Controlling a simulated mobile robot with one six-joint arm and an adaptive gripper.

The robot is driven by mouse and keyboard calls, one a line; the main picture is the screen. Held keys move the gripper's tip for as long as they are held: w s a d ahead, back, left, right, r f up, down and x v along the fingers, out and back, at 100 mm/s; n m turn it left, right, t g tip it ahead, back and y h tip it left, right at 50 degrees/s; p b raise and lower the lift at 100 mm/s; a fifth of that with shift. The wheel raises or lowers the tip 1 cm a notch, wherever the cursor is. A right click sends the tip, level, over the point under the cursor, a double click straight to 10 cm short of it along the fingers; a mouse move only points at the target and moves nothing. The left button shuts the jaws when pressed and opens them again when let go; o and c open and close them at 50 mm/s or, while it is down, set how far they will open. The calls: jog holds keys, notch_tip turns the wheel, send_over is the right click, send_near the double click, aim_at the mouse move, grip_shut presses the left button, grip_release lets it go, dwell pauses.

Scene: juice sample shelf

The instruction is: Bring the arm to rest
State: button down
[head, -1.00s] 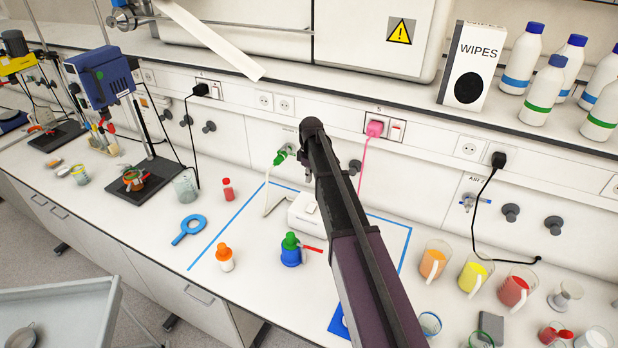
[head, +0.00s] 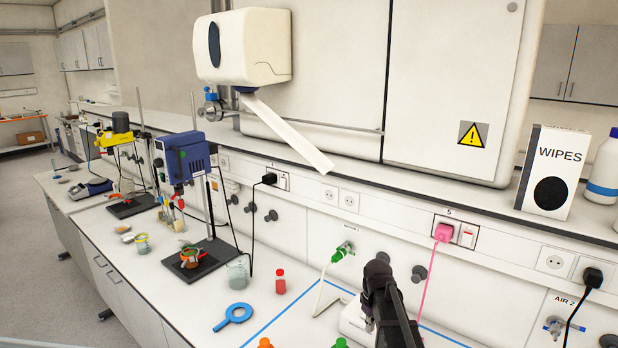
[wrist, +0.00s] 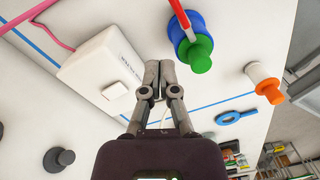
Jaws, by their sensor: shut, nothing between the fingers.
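My gripper (wrist: 159,78) shows in the wrist view with its two grey fingers together and nothing held. It hangs over the bench beside a white box (wrist: 98,68) and a blue bottle with a green cap (wrist: 198,55), and seems apart from both. In the head view a dark part of my arm (head: 390,305) rises at the bottom edge, right of centre, in front of the white box (head: 352,322). I cannot make out the fingers in the head view.
A red bottle (head: 280,282) and a blue stand device (head: 188,158) are further left. A wipes box (head: 553,172) stands on the shelf.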

jog(key=s+f+m+b, duration=0.3)
jog(key=s+f, duration=0.1)
jog(key=s, duration=0.4)
jog(key=s+f+m+b, duration=0.2)
jog(key=s+f+b, duration=0.1)
jog(key=s, duration=0.4)
jog(key=shift+s+a+f+m, duration=0.4)
